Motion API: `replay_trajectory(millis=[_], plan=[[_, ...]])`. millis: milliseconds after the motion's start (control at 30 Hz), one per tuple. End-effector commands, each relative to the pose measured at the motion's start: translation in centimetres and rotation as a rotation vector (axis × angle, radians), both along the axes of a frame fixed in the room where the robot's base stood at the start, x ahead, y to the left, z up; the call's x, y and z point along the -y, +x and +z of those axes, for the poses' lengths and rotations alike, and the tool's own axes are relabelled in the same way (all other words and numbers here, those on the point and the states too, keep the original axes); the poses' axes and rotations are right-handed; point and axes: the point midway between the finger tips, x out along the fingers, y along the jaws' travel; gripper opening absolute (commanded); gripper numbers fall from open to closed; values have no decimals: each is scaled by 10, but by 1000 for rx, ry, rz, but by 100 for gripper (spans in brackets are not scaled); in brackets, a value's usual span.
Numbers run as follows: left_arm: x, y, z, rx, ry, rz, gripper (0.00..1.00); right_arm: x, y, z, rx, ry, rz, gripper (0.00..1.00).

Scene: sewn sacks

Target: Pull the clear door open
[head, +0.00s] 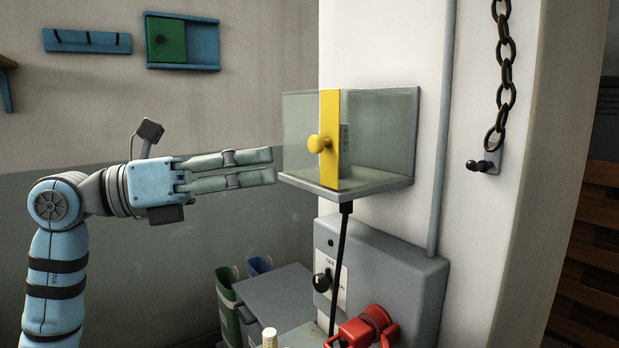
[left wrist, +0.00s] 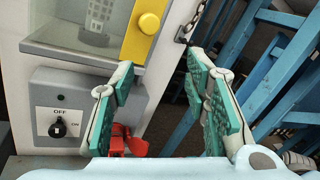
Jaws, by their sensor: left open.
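The clear door (head: 302,134) is a see-through panel on the front of a wall-mounted clear box (head: 378,128). A yellow strip (head: 330,100) with a round yellow knob (head: 317,144) runs up its edge. The door appears closed. My left gripper (head: 274,166) is open and empty, a little left of and below the knob, apart from it. In the left wrist view the knob (left wrist: 149,23) shows above the two green-padded fingers (left wrist: 160,98), and the door's clear pane (left wrist: 70,28) lies to its left. My right gripper is in neither view.
Below the box is a grey switch box (head: 385,270) with a black knob marked OFF and ON. A red fitting (head: 365,328) sits under it. A chain (head: 505,70) hangs at the right.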

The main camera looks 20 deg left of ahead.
Motion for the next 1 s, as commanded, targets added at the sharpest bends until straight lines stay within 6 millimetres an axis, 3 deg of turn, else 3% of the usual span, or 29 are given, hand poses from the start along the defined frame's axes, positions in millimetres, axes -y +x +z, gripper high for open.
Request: replay_trajectory(millis=[33, 100, 200, 367, 700, 1000], plan=[[-8, -21, 8, 109, 141, 106, 42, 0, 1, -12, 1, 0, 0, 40], [-20, -37, 21, 198, 260, 236, 42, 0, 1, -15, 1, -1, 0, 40], [-26, -42, 31, 245, 320, 321, 42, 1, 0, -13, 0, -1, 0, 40], [-7, -20, 34, 243, 321, 321, 42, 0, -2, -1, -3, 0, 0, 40], [52, 51, 34, 241, 319, 319, 42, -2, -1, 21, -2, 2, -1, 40], [63, 66, 31, 243, 321, 324, 42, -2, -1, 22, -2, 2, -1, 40]])
